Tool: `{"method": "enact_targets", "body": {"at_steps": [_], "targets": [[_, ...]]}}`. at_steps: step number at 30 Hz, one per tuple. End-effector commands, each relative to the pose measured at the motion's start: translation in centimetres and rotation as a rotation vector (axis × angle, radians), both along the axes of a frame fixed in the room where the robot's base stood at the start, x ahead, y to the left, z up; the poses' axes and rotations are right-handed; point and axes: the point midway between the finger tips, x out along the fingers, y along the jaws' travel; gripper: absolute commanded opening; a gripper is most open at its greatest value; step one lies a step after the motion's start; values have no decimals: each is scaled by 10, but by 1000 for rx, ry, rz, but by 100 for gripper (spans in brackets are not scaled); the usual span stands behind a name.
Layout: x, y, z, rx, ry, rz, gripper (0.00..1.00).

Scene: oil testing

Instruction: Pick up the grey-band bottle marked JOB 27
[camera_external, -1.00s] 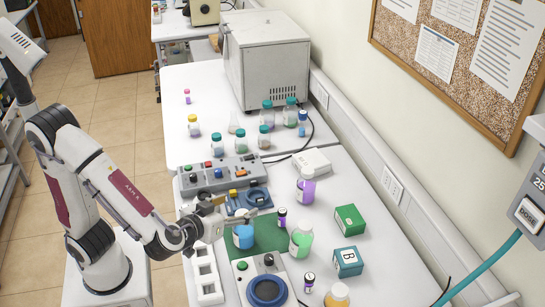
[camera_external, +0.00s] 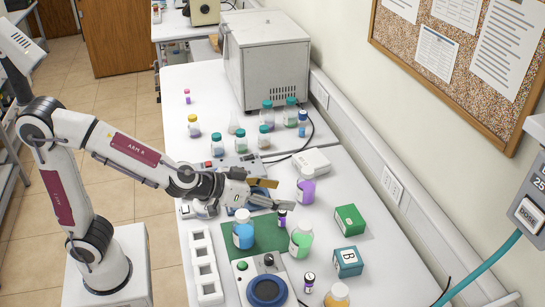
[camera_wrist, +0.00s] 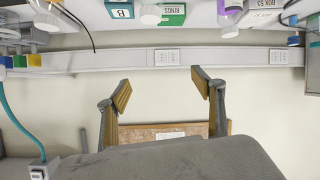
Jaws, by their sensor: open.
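My gripper (camera_external: 277,194) is open and empty. It reaches out level above the table, just above a small dark-capped vial (camera_external: 282,219). A blue-liquid bottle (camera_external: 243,235) and a green-liquid bottle (camera_external: 301,241) stand on or beside the green mat (camera_external: 268,228). A purple bottle (camera_external: 306,187) stands farther back, and an orange one (camera_external: 337,296) is at the front edge. I cannot read JOB 27 or make out a grey band on any bottle.
Green (camera_external: 350,219) and teal (camera_external: 348,261) boxes stand right of the bottles. A white rack (camera_external: 205,266) and a device with a blue dial (camera_external: 267,290) are at the front. Several teal-capped bottles stand before the large oven (camera_external: 265,60). The wall bounds the right side.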

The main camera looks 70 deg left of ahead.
Motion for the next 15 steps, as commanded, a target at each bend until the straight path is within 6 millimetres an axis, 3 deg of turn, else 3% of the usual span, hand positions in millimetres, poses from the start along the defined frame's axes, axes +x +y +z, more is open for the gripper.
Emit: {"method": "enact_targets", "body": {"at_steps": [8,15], "targets": [[-5,10,2,46,59,-171,67],[-24,25,-5,101,148,-306,67]]}}
